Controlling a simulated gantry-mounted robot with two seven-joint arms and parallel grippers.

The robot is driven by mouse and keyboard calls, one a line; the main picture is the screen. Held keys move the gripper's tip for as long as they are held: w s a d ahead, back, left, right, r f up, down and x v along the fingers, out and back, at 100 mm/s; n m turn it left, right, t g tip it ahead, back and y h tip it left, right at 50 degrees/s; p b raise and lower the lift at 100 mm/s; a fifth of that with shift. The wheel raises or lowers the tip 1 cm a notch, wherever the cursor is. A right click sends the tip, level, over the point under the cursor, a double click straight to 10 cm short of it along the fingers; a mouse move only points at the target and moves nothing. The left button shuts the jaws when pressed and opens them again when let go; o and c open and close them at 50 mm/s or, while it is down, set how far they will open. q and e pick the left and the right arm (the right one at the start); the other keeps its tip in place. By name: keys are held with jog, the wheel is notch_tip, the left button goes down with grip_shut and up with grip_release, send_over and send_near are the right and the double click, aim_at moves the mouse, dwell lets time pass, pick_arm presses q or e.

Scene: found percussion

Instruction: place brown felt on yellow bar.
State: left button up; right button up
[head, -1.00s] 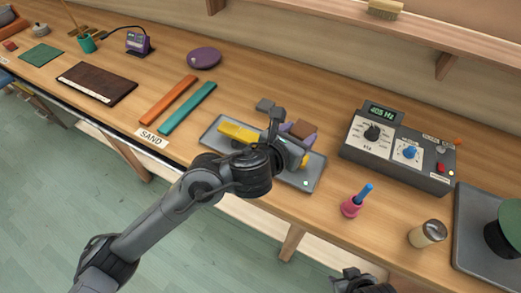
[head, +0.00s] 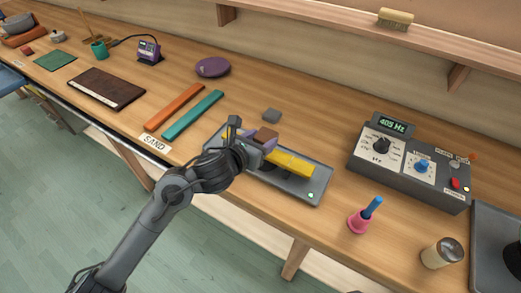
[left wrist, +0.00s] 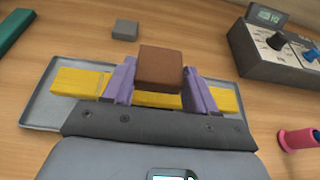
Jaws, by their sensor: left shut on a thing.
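A brown felt block (head: 266,134) is between the purple fingers of my left gripper (head: 259,143), which is shut on it. In the left wrist view, the felt (left wrist: 160,67) sticks up between the fingertips (left wrist: 160,84). The yellow bar (head: 292,163) lies lengthwise on a grey tray (head: 312,187). The gripper is over the left part of the bar in the head view. In the left wrist view, the yellow bar (left wrist: 75,82) shows on both sides of the fingers. I cannot tell whether the felt touches the bar. My right gripper is out of view.
A small grey block (head: 271,115) lies behind the tray. A grey control box (head: 410,165) stands to the right, with a pink-and-blue handled thing (head: 361,219) and a jar (head: 441,253) in front. Teal (head: 194,114) and orange (head: 174,107) bars lie to the left.

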pick_arm(q)
jog(key=shift+f+b, duration=0.6)
jog(key=shift+f, duration=1.4)
jog(key=shift+f, duration=0.15)
jog(key=o, duration=1.3)
